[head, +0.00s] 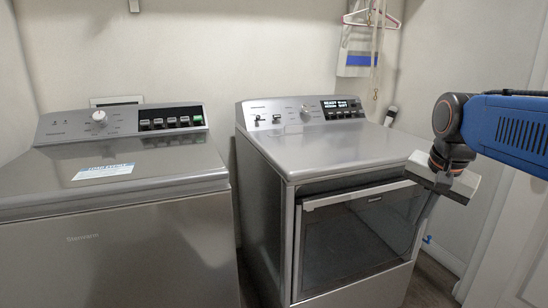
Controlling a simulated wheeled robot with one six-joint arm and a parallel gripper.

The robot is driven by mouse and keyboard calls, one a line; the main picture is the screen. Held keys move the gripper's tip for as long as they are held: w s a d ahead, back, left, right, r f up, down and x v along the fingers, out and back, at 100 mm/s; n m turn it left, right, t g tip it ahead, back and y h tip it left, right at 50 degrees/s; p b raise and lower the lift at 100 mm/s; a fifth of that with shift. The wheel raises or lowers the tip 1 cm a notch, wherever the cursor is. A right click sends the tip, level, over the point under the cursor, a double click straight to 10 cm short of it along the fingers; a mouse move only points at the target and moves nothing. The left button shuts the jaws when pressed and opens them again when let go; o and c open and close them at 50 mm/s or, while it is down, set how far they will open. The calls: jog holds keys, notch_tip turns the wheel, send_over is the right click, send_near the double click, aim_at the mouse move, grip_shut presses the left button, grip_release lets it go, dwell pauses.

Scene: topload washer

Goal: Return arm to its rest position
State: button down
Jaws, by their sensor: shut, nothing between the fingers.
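My gripper (428,212) hangs at the right of the head view, in front of the dryer's right side. It points down and a little left, and its thin dark fingers look shut with nothing held. My blue arm reaches in from the right edge. The topload washer (120,235) stands at the left with its lid down. The silver dryer (340,150) stands at the centre with its dark-windowed front door (355,240) closed. I cannot tell whether the fingertips touch the dryer.
A narrow gap separates washer and dryer. A white label (103,172) lies on the washer lid. A hanger (372,18) and a bag (358,55) hang on the back wall. A white door (520,240) is at the right.

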jog(key=s+a+f+n+t, duration=0.1)
jog(key=s+a+f+n, duration=0.3)
jog(key=s+f+n, duration=0.5)
jog(key=s+f, duration=0.5)
jog(key=s, duration=0.1)
jog(key=shift+a, duration=0.2)
